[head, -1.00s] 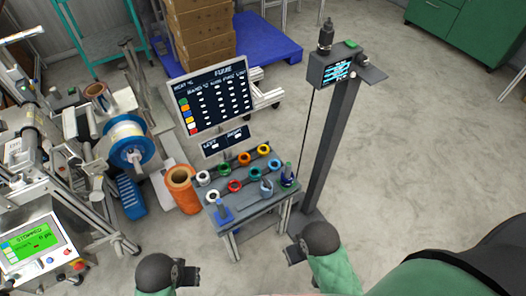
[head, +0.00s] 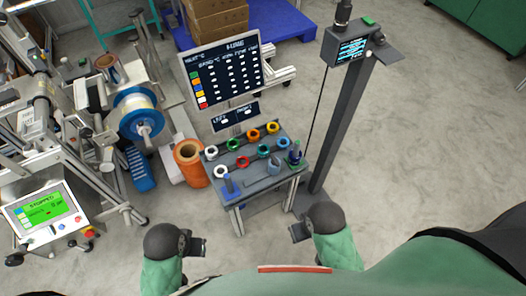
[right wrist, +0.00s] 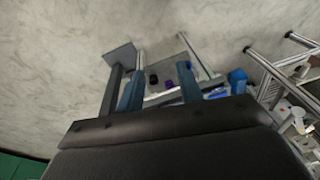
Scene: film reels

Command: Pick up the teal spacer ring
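A small grey table (head: 238,192) stands in front of me in the head view, with two rows of coloured rings on it. A green-teal ring (head: 263,150) sits in the nearer row, between a red ring (head: 242,162) and a blue one. It is too small to be sure that this is the teal spacer ring. My left gripper (head: 199,247) is in front of the table, apart from it; its jaw opening is unclear. My right gripper (head: 298,231) is empty and also short of the table. Its two fingers stand apart in the right wrist view (right wrist: 158,88).
A dark column with a screen (head: 347,50) rises right of the table. A sign board (head: 226,80) stands behind it. An orange roll (head: 190,163) and a machine with a blue-flanged spool (head: 139,113) are at left. Floor at right is clear.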

